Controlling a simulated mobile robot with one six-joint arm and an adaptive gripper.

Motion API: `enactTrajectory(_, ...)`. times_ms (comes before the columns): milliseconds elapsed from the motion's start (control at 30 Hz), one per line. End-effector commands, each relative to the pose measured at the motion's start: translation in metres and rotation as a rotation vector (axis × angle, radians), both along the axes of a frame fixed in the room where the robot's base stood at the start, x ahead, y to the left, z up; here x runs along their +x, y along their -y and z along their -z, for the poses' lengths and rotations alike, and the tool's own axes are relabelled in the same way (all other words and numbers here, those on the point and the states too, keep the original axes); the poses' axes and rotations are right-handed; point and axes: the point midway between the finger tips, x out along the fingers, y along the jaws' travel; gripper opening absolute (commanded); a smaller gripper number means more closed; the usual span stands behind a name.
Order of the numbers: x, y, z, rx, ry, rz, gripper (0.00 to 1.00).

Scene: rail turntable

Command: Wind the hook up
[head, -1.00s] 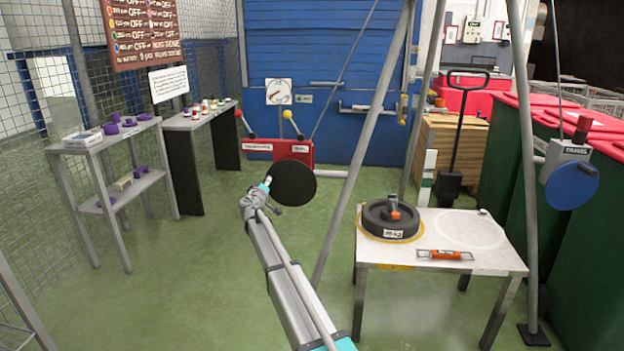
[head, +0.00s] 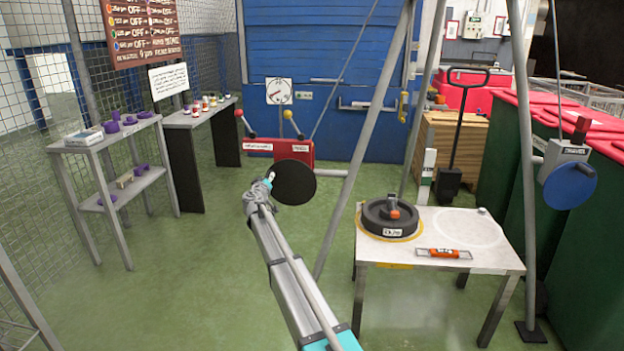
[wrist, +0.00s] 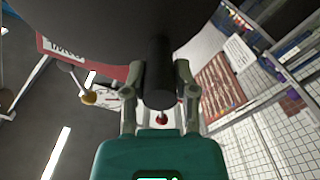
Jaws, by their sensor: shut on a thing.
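A black disc (head: 294,182) is mounted on the front of the red winch box (head: 300,150). In the wrist view the disc fills the top, and a dark upright handle (wrist: 158,62) sticks out from it. My gripper (wrist: 158,85) is shut on that handle, one finger on each side. In the head view my gripper (head: 268,181) is at the disc's left edge, where the handle is mostly hidden. A cable (head: 345,68) runs up from the red box. I cannot make out the hook in these views.
A table (head: 440,255) at right bears a dark round weight (head: 380,220) and an orange-handled bar (head: 445,253). A tripod leg (head: 365,140) stands right of the disc. A blue disc (head: 570,186) hangs on the far right. Shelves (head: 105,185) stand at left, with clear green floor between.

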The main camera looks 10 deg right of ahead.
Motion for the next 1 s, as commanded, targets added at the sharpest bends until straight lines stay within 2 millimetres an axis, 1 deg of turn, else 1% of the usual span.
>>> enactTrajectory(33, 0.000, 0.005, -0.005, 0.022, 0.009, 0.008, 0.00)
enactTrajectory(233, -0.002, 0.009, -0.010, 0.103, 0.034, 0.009, 0.00)
enactTrajectory(767, -0.003, 0.012, -0.012, 0.141, 0.048, 0.011, 0.00)
enactTrajectory(1000, -0.006, 0.021, -0.020, 0.257, 0.085, 0.013, 0.00)
